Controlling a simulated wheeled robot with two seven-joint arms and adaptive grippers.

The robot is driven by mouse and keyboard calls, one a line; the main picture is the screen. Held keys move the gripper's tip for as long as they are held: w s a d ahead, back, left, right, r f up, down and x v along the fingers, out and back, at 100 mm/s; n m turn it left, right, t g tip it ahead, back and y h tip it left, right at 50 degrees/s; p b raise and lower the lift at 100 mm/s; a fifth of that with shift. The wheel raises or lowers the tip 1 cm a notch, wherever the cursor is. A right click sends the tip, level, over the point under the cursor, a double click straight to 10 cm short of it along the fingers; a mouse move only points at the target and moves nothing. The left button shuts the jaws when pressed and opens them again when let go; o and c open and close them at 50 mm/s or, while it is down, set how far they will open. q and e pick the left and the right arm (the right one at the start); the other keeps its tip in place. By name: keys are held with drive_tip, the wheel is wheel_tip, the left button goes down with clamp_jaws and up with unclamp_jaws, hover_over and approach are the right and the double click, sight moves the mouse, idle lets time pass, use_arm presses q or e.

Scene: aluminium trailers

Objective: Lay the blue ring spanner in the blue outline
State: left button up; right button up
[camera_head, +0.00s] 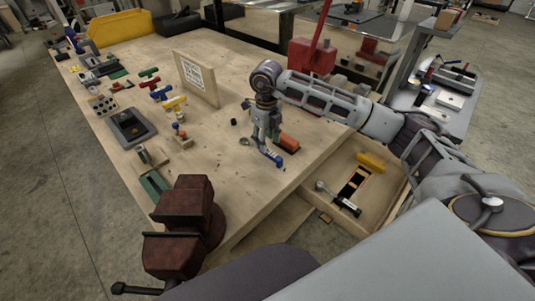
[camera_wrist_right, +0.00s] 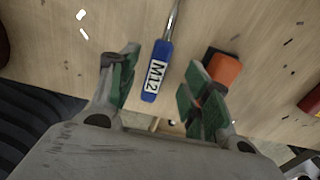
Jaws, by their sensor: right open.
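The blue ring spanner lies on the wooden bench top, with its blue handle (camera_head: 271,156) below my right gripper (camera_head: 264,138). In the right wrist view the blue handle (camera_wrist_right: 152,88) carries a white "M12" label, and its metal shaft runs up out of the picture. My right gripper (camera_wrist_right: 160,90) is open, with its green-padded fingers apart on either side of the handle; I cannot tell whether they touch it. I cannot make out a blue outline in either view. My left gripper is not in view.
An orange block (camera_head: 289,143) lies close beside the spanner. A dark red vise (camera_head: 186,215) stands at the near left corner. A wooden board (camera_head: 195,78) stands upright behind.

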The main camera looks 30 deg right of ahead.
sight(268, 150)
drive_tip(key=shift+s+f+p, duration=0.15)
drive_tip(key=shift+f+p, duration=0.05)
drive_tip(key=shift+f, duration=0.9)
drive_tip(key=shift+s+f+p, duration=0.15)
drive_tip(key=shift+f+p, duration=0.05)
drive_tip(key=shift+f, duration=1.3)
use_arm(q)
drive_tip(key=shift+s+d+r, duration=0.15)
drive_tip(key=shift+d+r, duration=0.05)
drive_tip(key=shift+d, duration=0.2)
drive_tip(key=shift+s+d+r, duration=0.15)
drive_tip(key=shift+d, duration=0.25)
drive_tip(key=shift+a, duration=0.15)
use_arm(e)
drive_tip(key=shift+c, duration=0.7)
drive_tip(key=c, duration=0.7)
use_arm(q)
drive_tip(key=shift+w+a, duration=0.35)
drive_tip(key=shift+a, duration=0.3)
use_arm(e)
clamp_jaws()
